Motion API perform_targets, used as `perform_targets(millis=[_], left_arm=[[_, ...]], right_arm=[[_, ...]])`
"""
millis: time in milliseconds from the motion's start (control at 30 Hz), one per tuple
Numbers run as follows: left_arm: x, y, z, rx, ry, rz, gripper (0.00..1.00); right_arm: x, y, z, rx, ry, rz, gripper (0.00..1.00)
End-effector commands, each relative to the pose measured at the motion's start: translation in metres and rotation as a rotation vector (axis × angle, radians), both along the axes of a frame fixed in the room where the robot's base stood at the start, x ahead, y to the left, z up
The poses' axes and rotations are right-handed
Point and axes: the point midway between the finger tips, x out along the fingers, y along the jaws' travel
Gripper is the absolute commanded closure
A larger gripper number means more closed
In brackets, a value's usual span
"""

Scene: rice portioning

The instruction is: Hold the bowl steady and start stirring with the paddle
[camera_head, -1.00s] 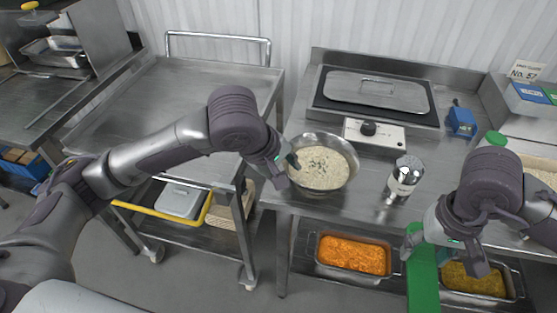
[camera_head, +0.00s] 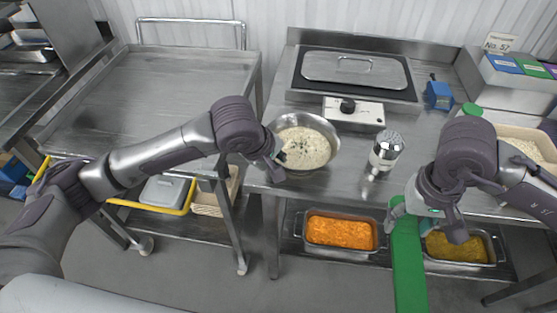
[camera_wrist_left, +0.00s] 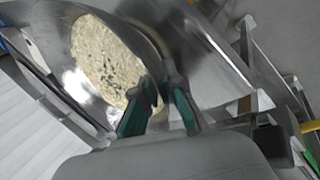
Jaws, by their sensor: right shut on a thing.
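A metal bowl (camera_head: 334,142) holds pale rice with dark green flecks (camera_head: 303,148) and stands on the steel counter (camera_head: 345,190). My left gripper (camera_head: 280,158) is at its near-left rim. In the left wrist view, the two green-padded fingers (camera_wrist_left: 160,80) straddle the bowl's rim (camera_wrist_left: 150,32), one inside and one outside. Whether they clamp it is unclear. My right gripper (camera_head: 425,208) is shut on a long green paddle (camera_head: 407,265). The paddle hangs downward at the counter's front edge, right of the bowl and apart from it; its lower end is cut off.
A shaker (camera_head: 386,150) stands right of the bowl. A lidded warmer (camera_head: 355,70) with a knob is behind. Trays of orange (camera_head: 340,232) and yellow food (camera_head: 460,247) sit on the lower shelf. An empty-topped steel cart (camera_head: 160,85) is at left.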

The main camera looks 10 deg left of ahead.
Motion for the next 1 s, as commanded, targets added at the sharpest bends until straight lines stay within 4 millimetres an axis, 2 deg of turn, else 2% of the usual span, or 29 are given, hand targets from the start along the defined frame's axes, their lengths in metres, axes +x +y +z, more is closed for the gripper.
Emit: perform_targets(millis=[333, 500, 567, 867, 1000], left_arm=[[0.0, 0.0, 0.0, 0.0, 0.0, 0.0, 1.0], [0.0, 0.0, 0.0, 0.001, -0.001, 0.0, 0.73], [0.0, 0.0, 0.0, 0.001, -0.001, 0.0, 0.65], [0.0, 0.001, 0.001, 0.0, 0.0, 0.0, 0.65], [-0.004, 0.004, 0.012, -0.001, -0.002, 0.001, 0.65]], right_arm=[[0.0, 0.0, 0.0, 0.0, 0.0, 0.0, 0.99], [0.0, 0.0, 0.0, 0.0, 0.0, 0.0, 0.99], [0.0, 0.0, 0.0, 0.0, 0.0, 0.0, 0.99], [0.0, 0.0, 0.0, 0.0, 0.0, 0.0, 0.99], [0.0, 0.0, 0.0, 0.0, 0.0, 0.0, 0.99]])
